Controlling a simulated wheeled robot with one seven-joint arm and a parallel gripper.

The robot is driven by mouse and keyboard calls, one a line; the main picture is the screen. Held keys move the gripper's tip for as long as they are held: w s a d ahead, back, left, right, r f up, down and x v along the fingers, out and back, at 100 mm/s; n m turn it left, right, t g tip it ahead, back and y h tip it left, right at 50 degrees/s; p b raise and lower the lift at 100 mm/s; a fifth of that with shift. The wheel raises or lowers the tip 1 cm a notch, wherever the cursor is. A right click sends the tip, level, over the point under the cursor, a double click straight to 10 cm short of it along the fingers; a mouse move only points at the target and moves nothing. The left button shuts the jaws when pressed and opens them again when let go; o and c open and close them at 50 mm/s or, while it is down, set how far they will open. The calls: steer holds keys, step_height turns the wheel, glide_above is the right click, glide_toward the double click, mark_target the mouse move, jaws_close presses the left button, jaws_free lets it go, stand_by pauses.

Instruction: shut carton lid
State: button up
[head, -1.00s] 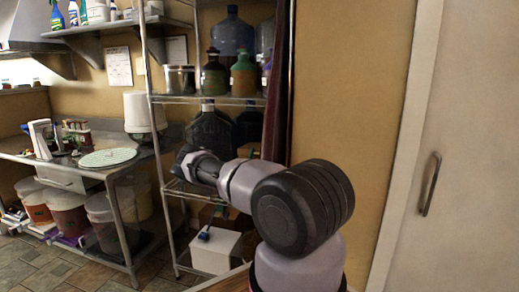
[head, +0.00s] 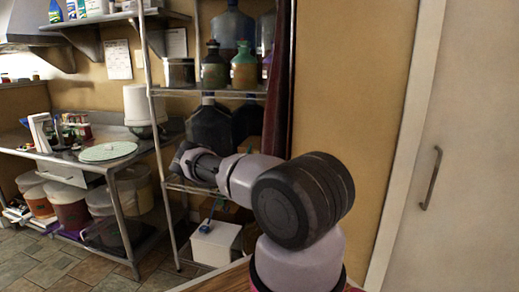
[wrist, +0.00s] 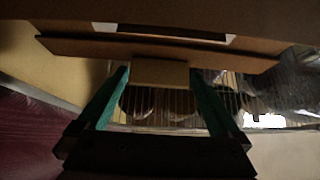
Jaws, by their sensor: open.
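In the wrist view, brown cardboard of the carton (wrist: 90,48) spans the upper part as a long flat flap edge, with a broad brown panel above it. A smaller tan piece (wrist: 160,73) hangs below the flap, between my fingertips. My gripper (wrist: 160,78) has two green fingers spread apart, pointing at the cardboard. I cannot tell whether they touch it. In the head view, my arm hides most of this area, and only a little brown cardboard shows below the arm (head: 233,212). The carton's full shape and the lid's angle are hidden.
A wire shelf rack holds large jugs (head: 214,66) above and a white box (head: 215,243) below. A steel table (head: 70,158) with buckets under it stands left. A dark red curtain (head: 281,85) and a white door (head: 470,150) are on the right.

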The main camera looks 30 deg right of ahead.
steer(key=v, duration=0.9)
steer(key=shift+s+f, duration=0.2)
steer(key=shift+r, duration=0.1)
steer(key=w+d+r+m+g+y, duration=0.1)
steer(key=w+r+m+g+y, duration=0.1)
steer(key=r+m+g, duration=0.3)
steer(key=w+d+r+m+g+y, duration=0.1)
steer(key=w+r+m+g+y, duration=0.1)
steer(key=r+m+g+y, duration=0.3)
steer(key=s+a+r+n+t+y, duration=0.25)
steer(key=s+a+r+y, duration=0.2)
steer(key=a+r, duration=0.55)
steer(key=s+a+r+n+t+y, duration=0.1)
steer(key=s+a+r+n+y, duration=0.3)
steer(key=a+r, duration=0.55)
steer(key=s+a+r+n+y, duration=0.3)
steer(key=s+a+r+y, duration=0.1)
steer(key=s+a+r, duration=0.35)
steer(key=s+a+r+n+g+y, duration=0.1)
steer(key=s+a+n, duration=0.2)
steer(key=s, duration=1)
steer(key=s+a+r+n+g, duration=0.1)
steer(key=s+a+n+g, duration=0.1)
steer(key=s, duration=1)
steer(key=shift+s+a+n+y, duration=0.35)
steer(key=shift+s+a+n, duration=0.1)
steer(key=shift+a, duration=0.8)
